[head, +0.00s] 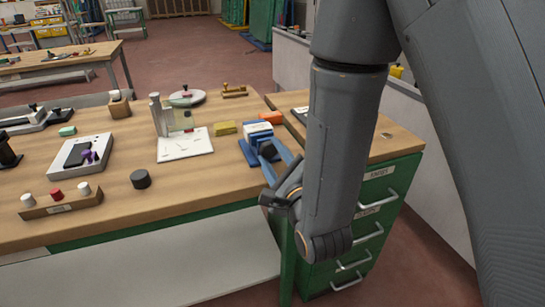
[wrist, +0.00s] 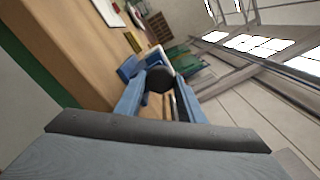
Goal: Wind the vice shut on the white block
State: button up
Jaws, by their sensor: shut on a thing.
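The blue vice (head: 248,153) stands near the front right edge of the wooden bench. The white block (head: 259,128) sits at its top, between its jaws; from here I cannot tell whether both jaws touch it. My gripper (head: 271,156) reaches the vice from the front right. In the wrist view my gripper (wrist: 158,84) has its two blue fingers shut on a dark round knob (wrist: 160,78), the vice's handle. Part of the blue vice (wrist: 130,68) shows behind the knob. The white block cannot be made out in the wrist view.
An orange piece (head: 271,117) and a yellow block (head: 225,128) lie close to the vice. A white plate with a grey post (head: 185,146) stands to the left. A dark puck (head: 140,179) lies near the front edge. Green drawers (head: 372,205) with protruding handles stand at right.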

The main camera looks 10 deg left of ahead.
jog(key=m, duration=0.4)
jog(key=shift+m, duration=2.1)
jog(key=o, duration=1)
jog(key=shift+o, duration=0.2)
jog(key=shift+s, duration=0.1)
